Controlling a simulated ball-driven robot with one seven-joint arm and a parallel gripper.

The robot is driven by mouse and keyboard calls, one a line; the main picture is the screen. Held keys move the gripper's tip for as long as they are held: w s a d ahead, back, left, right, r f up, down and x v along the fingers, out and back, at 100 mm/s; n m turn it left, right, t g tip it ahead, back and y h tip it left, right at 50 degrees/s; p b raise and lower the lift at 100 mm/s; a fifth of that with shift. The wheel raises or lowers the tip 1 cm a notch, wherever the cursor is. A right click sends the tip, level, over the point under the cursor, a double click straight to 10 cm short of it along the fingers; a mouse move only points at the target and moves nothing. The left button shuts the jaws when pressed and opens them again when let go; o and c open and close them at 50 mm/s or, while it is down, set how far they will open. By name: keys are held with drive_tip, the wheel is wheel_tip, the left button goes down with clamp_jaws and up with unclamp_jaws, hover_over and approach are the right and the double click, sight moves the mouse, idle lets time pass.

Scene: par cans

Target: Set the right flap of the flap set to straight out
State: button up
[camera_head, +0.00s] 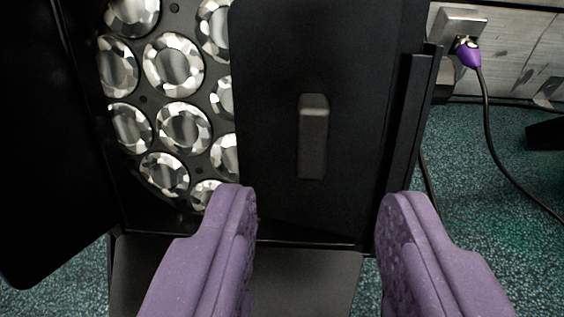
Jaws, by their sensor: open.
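A black par can with several faceted round lenses (184,128) fills the left and middle of the view. Its right flap (270,130) is a black panel folded in over the right part of the lenses, with a raised vertical handle (313,140) on it. Its left flap (50,150) swings out to the left, and a lower flap (310,275) extends below the can. My gripper (316,212) has two purple fingers, open and empty, spread on either side below the handle. The fingers appear in front of the flap; contact cannot be told.
A purple plug (467,53) with a black cable (491,135) sits in a metal socket at the upper right. A dark object (546,134) lies at the right edge. The teal carpet (500,210) on the right is mostly clear.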

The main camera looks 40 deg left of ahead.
sight(313, 145)
drive_tip(key=b+x, duration=0.2)
drive_tip(key=x, duration=0.4)
drive_tip(key=shift+w+a+f, duration=0.1)
drive_tip(key=shift+w+a, duration=0.1)
drive_tip(key=shift+a, duration=0.05)
clamp_jaws()
